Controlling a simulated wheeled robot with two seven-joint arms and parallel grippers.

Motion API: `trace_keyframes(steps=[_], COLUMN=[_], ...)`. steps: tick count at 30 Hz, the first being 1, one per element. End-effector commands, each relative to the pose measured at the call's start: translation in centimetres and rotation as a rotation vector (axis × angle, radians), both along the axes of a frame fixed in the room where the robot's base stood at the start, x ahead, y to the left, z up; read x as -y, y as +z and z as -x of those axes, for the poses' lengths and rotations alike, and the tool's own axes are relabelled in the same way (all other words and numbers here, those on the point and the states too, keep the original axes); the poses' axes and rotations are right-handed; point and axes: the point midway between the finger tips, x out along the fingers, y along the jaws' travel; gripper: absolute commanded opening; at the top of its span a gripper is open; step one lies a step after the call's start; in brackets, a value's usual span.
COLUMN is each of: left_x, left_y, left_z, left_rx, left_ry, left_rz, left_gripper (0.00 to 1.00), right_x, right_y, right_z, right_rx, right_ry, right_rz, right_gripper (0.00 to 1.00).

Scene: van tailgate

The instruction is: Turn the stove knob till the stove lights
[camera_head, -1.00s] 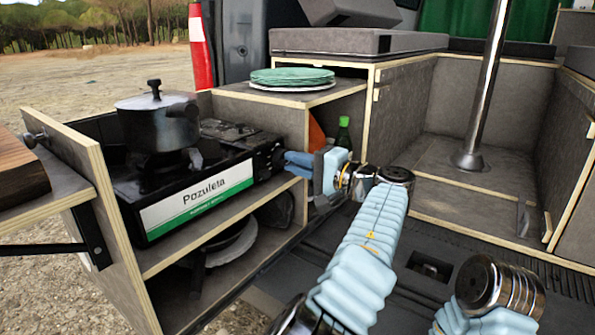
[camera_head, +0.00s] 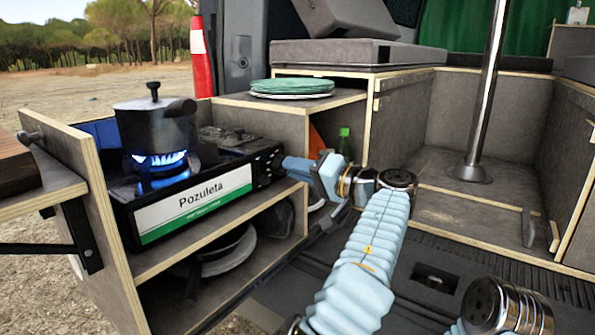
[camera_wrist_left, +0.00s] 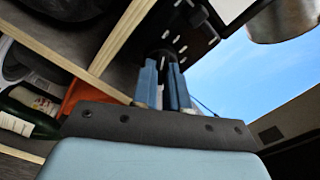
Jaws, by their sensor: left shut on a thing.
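The black camping stove (camera_head: 215,207) with a "Pozuleta" label stands on the upper shelf of the pull-out unit. A blue flame (camera_head: 160,160) burns under the dark lidded pot (camera_head: 156,122). My left gripper (camera_head: 283,163) is at the stove's right front end, shut on the stove knob (camera_head: 266,167), which the fingers mostly hide. In the left wrist view, the two blue fingers (camera_wrist_left: 163,82) are close together against the dark knob (camera_wrist_left: 160,57). My right gripper is not in view; only part of that arm shows at the lower right.
Green plates (camera_head: 291,86) lie on the counter behind the stove. A green bottle (camera_head: 344,142) and an orange object (camera_head: 316,142) stand in the compartment beyond my left gripper. Pans (camera_head: 222,252) lie on the lower shelf. A metal post (camera_head: 487,90) stands at the right.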

Motion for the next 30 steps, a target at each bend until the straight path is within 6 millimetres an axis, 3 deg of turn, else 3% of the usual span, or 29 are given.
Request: trace_keyframes(steps=[10,11,16,25,30], left_x=[0.1,0.1,0.1,0.2,2.1], left_y=[-0.3,-0.3,-0.2,-0.1,0.0], left_z=[0.0,0.0,0.0,0.1,1.4], left_rx=[-0.003,-0.003,-0.002,0.000,0.001], left_ry=[0.000,0.000,-0.001,-0.001,-0.004], left_rz=[0.003,0.003,0.002,0.001,0.001], left_gripper=[0.00,0.15,0.39,0.39,0.39], right_x=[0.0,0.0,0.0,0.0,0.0], right_y=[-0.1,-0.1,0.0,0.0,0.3], right_z=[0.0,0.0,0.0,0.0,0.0], right_rx=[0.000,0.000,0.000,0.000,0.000], right_ry=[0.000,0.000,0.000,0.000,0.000], right_rz=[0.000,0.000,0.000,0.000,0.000], right_gripper=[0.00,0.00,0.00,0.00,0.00])
